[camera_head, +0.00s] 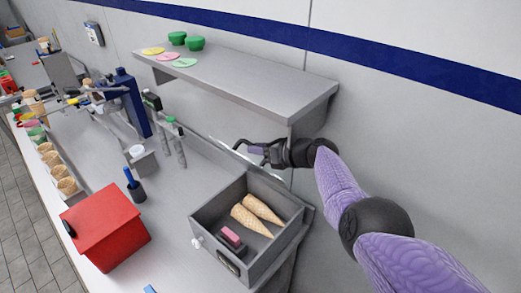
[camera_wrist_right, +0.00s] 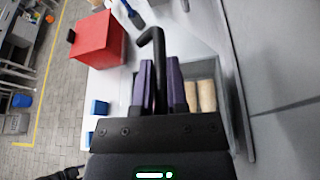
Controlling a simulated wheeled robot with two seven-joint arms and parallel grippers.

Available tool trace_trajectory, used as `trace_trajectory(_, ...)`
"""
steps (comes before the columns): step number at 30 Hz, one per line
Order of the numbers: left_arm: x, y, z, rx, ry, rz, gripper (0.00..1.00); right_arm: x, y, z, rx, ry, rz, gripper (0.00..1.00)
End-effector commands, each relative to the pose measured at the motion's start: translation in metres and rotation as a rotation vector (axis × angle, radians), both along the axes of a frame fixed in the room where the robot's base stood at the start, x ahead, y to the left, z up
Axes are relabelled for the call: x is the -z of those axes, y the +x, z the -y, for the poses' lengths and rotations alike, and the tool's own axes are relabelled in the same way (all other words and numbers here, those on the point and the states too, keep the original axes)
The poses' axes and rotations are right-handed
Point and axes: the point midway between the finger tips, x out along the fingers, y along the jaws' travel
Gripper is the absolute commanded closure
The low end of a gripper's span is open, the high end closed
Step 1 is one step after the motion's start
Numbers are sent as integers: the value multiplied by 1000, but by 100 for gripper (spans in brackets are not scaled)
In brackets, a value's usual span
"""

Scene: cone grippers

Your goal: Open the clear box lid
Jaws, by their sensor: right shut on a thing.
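The grey box (camera_head: 205,217) stands open at the top on the counter's right part, in the head view. Two cones (camera_head: 262,207) and a pink and dark block (camera_head: 231,238) lie inside it. The clear lid (camera_head: 225,141) is hard to see; its glassy edge shows behind the box, apparently raised. My right gripper (camera_head: 256,150) is behind and above the box, shut on a black hooked handle. In the right wrist view, the handle (camera_wrist_right: 155,45) rises between the purple fingers (camera_wrist_right: 161,85), beside the cones (camera_wrist_right: 207,96). My left gripper is not in view.
A grey shelf (camera_head: 245,78) with green tubs (camera_head: 195,43) hangs close above my right gripper. The wall is close behind; some counter between is clear.

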Motion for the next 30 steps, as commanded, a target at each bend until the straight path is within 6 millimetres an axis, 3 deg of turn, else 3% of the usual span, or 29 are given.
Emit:
trace_trajectory(15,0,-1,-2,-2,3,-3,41,3,-1,1,1,6,-18,100)
trace_trajectory(16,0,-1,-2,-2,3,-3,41,3,-1,1,1,6,-18,80)
trace_trajectory(18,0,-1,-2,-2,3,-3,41,2,-1,1,1,6,-18,68)
trace_trajectory(30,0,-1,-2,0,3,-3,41,0,0,1,1,9,-14,68)
